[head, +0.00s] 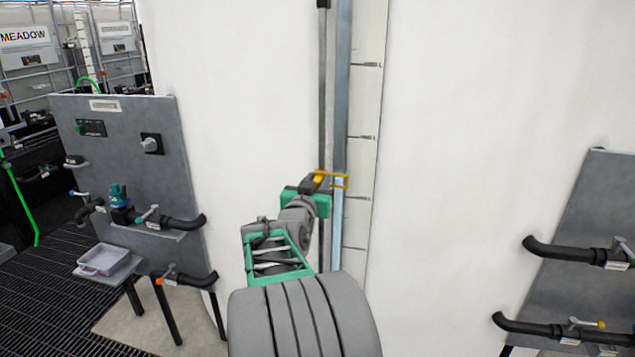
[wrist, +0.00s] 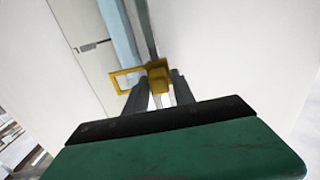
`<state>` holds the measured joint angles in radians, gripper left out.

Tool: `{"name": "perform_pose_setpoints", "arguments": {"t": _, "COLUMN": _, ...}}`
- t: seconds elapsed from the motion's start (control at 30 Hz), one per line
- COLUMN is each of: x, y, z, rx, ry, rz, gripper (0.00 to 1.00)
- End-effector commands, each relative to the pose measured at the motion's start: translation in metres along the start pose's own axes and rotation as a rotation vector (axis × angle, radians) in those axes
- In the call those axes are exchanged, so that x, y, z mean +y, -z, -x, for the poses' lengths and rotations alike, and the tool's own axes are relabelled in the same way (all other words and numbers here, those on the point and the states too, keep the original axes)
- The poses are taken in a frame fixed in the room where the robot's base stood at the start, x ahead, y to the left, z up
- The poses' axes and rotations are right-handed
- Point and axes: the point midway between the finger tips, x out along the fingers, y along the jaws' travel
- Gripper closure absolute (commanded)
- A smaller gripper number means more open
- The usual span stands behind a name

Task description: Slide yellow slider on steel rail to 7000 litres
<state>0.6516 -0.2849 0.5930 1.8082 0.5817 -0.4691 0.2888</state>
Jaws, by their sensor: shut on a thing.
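The yellow slider (head: 338,181) sits on the steel rail (head: 341,120), which runs upright on a large white tank. Its open frame reaches over the pale scale strip (head: 362,100), between two dark tick marks. No numbers on the scale can be read. My gripper (head: 316,183) is at the slider's left side. In the wrist view the fingers of my gripper (wrist: 156,92) are shut on the block of the yellow slider (wrist: 158,78), with its frame sticking out to the left.
A grey panel (head: 120,160) with valves and black pipes stands at the left, with a grey tray (head: 104,262) by it. Another panel (head: 590,240) with pipes stands at the right. The tank wall (head: 480,150) around the rail is bare.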

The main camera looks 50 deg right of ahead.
Motion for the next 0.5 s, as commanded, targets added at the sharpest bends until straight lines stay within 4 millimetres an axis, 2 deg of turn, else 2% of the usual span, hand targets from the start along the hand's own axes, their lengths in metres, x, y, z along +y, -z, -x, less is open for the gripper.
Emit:
{"name": "perform_pose_setpoints", "arguments": {"t": 0.17, "x": 0.0, "y": 0.002, "z": 0.0, "rx": 0.001, "ry": 0.0, "rz": -0.001, "gripper": 1.0}}
{"name": "perform_pose_setpoints", "arguments": {"t": 0.23, "x": 0.0, "y": 0.009, "z": 0.0, "rx": 0.003, "ry": -0.001, "rz": -0.002, "gripper": 1.0}}
{"name": "perform_pose_setpoints", "arguments": {"t": 0.37, "x": 0.0, "y": 0.036, "z": 0.0, "rx": 0.007, "ry": -0.001, "rz": -0.004, "gripper": 1.0}}
{"name": "perform_pose_setpoints", "arguments": {"t": 0.5, "x": 0.0, "y": 0.074, "z": 0.0, "rx": 0.008, "ry": -0.001, "rz": -0.004, "gripper": 1.0}}
